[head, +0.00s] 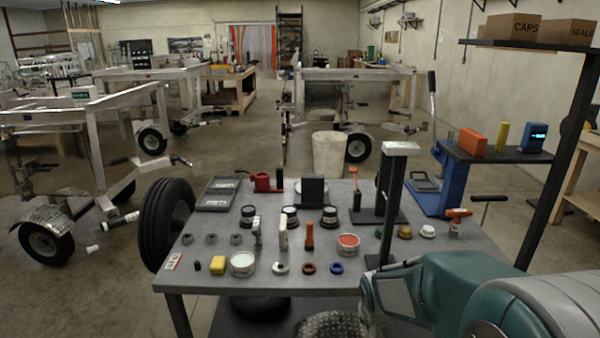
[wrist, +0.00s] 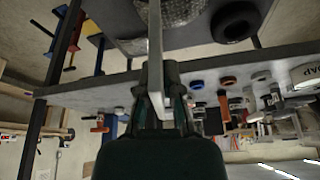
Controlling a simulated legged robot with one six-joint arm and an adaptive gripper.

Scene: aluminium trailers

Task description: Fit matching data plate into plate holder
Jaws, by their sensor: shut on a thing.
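My gripper (wrist: 162,112) is shut on a thin, pale grey piece (wrist: 155,40) seen nearly edge-on in the wrist view. It runs from the fingers to the top edge of that view, and its face and any lettering are hidden. In the head view my arm comes in from the lower right, and its fingers are hard to make out. Dark flat plates with pale lettering (head: 219,193) lie at the table's back left. A dark upright board (head: 313,190) stands at the back middle; I cannot tell whether it is the plate holder.
The grey table (head: 205,258) holds several cans, rings and small tools. A tall post with a pale top (head: 401,149) rises at its right. A black tyre (head: 166,222) stands at the left. A blue stand (head: 428,190) and shelf post are at the right. Trailers stand behind.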

